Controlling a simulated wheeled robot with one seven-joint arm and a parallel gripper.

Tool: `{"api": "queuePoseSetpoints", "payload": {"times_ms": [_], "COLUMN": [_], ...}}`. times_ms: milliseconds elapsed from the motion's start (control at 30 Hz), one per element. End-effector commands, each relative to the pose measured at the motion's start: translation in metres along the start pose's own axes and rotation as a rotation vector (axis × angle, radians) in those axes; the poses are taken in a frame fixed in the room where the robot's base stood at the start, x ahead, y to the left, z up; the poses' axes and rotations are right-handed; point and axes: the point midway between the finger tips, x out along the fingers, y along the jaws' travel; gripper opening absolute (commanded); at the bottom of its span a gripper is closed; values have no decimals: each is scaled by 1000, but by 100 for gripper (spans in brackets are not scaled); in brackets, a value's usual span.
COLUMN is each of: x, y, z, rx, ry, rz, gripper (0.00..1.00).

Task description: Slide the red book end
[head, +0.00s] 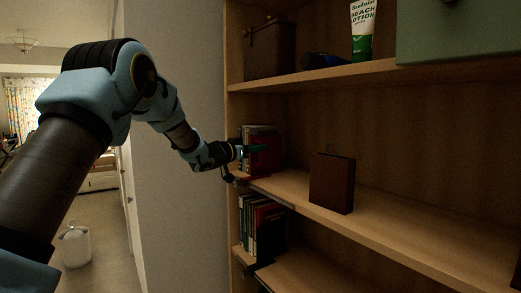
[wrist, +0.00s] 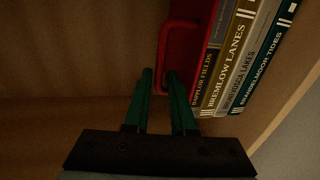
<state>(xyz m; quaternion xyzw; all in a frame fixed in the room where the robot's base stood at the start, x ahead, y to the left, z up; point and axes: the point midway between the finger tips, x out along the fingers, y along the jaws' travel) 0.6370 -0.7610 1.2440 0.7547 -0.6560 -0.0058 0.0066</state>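The red book end (wrist: 187,45) stands against the end of a row of books in the wrist view, with a loop-like handle on its left side. In the head view the red book end (head: 266,160) is on the middle shelf at the left, partly hidden by my gripper (head: 258,149). In the wrist view the green fingers of my gripper (wrist: 160,76) are apart, with the lower end of the red handle between their tips. I cannot tell whether either finger touches it.
Several upright books (wrist: 235,55) fill the corner beside the book end, near the shelf's side panel. A dark brown block (head: 332,183) stands farther right on the same shelf (head: 395,228). Shelf space between them is clear. More books (head: 248,219) stand on the shelf below.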

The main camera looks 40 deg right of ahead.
Motion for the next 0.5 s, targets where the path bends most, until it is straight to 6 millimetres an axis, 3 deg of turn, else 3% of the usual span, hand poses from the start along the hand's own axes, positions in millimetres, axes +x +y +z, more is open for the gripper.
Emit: {"api": "queuePoseSetpoints", "payload": {"times_ms": [300,500], "x": [-62,-89], "y": [-1,-1], "z": [3,1], "rx": [2,1], "ry": [1,2], "rz": [-3,-2], "gripper": [24,24]}}
